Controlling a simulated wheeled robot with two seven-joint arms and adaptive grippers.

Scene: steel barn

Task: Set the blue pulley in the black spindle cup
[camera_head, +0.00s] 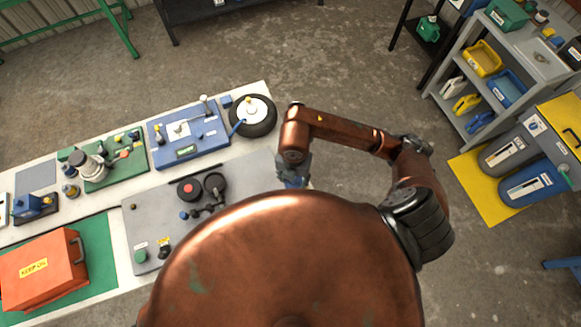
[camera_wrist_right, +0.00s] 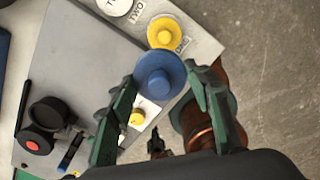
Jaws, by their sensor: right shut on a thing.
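The blue pulley (camera_wrist_right: 157,76), a round disc with a raised hub, sits between the green-padded fingers of my right gripper (camera_wrist_right: 160,80) in the right wrist view. The gripper is shut on it, over the right edge of the grey board. In the head view my right gripper (camera_head: 292,178) is small and partly hidden. Two round black parts stand on the board: a plain one (camera_head: 214,183), which looks like the spindle cup, and one with a red centre (camera_head: 189,189). In the wrist view they are at lower left, apart from the pulley. My left gripper is not in view.
The grey board (camera_head: 150,222) also carries a green knob (camera_head: 140,256) and small dark fittings. A yellow disc (camera_wrist_right: 166,31) lies near the board's edge in the wrist view. A blue board (camera_head: 205,140), a wheel (camera_head: 253,116) and an orange case (camera_head: 40,270) stand around it.

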